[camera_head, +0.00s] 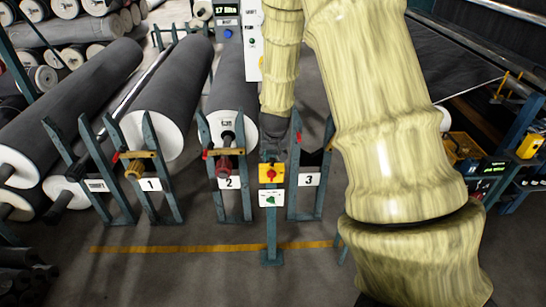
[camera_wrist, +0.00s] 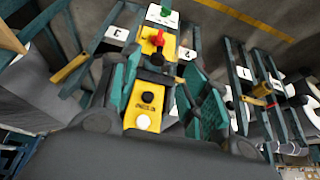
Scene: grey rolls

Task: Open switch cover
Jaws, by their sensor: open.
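A control post stands between the stands marked 2 and 3 in the head view. It carries a yellow box with a red switch (camera_head: 271,174) and, below it, a white plate with a green switch (camera_head: 270,199). In the wrist view, turned upside down, the red switch (camera_wrist: 158,38) and the green switch (camera_wrist: 165,13) show beyond my fingers. A yellow panel with a black and a white button (camera_wrist: 146,103) lies between the fingers. My gripper (camera_wrist: 160,75) is open, its teal fingers either side of the post. I cannot tell which part is the cover, or any contact.
Large grey rolls (camera_head: 172,90) rest on teal stands to the left, with number plates. My arm hides much of the right side. A yellow crate (camera_head: 462,146) and a workbench show at the right.

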